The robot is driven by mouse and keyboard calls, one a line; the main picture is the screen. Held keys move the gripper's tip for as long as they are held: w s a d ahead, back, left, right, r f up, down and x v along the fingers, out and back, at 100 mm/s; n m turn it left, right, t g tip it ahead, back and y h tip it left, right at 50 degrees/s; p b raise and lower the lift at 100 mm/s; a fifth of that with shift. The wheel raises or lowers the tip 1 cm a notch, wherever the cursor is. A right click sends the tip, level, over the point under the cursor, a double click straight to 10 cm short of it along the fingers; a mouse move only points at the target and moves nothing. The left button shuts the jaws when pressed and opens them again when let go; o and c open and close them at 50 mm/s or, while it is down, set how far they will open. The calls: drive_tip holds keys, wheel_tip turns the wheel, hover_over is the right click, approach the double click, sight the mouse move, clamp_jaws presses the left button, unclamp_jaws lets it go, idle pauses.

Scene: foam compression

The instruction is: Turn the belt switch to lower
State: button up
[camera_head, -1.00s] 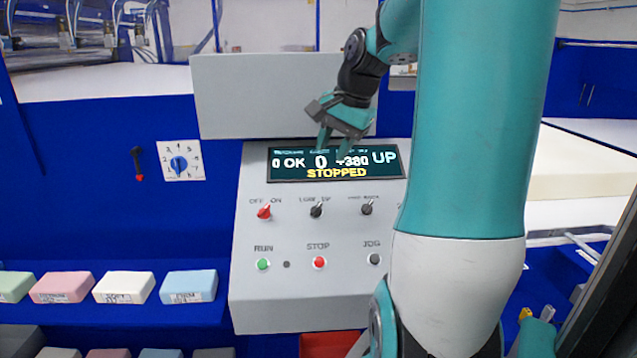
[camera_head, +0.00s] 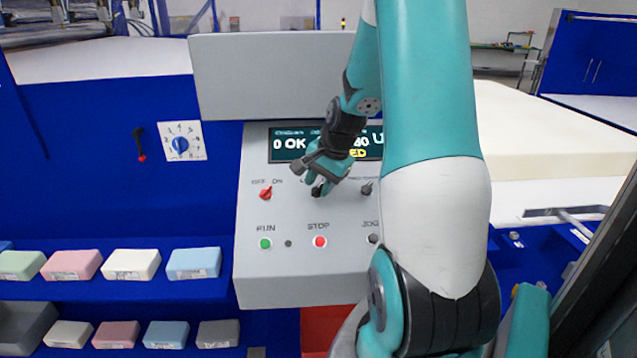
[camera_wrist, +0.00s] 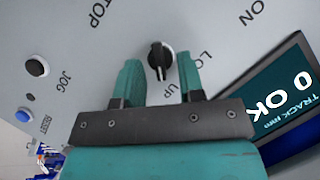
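The belt switch (camera_wrist: 161,62) is a black rotary knob with a pale pointer line, beside the labels "LO…" and "UP" in the wrist view. My gripper (camera_wrist: 160,66) is open, with one teal finger on each side of the knob and a gap to each. I cannot tell how deep the fingertips reach. In the head view my gripper (camera_head: 319,184) is at the middle knob of the panel's upper row and largely hides it. The display (camera_head: 290,144) is partly covered by my arm.
On the grey control panel (camera_head: 262,282), a red OFF/ON knob (camera_head: 265,193) is left of my gripper and another black knob (camera_head: 367,188) is right. Green RUN (camera_head: 265,244) and red STOP (camera_head: 320,242) buttons sit below. Foam blocks (camera_head: 131,263) line the shelf at left.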

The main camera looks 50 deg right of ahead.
drive_tip(key=shift+w+f, duration=0.2)
drive_tip(key=shift+f, duration=0.4)
drive_tip(key=c, duration=0.6)
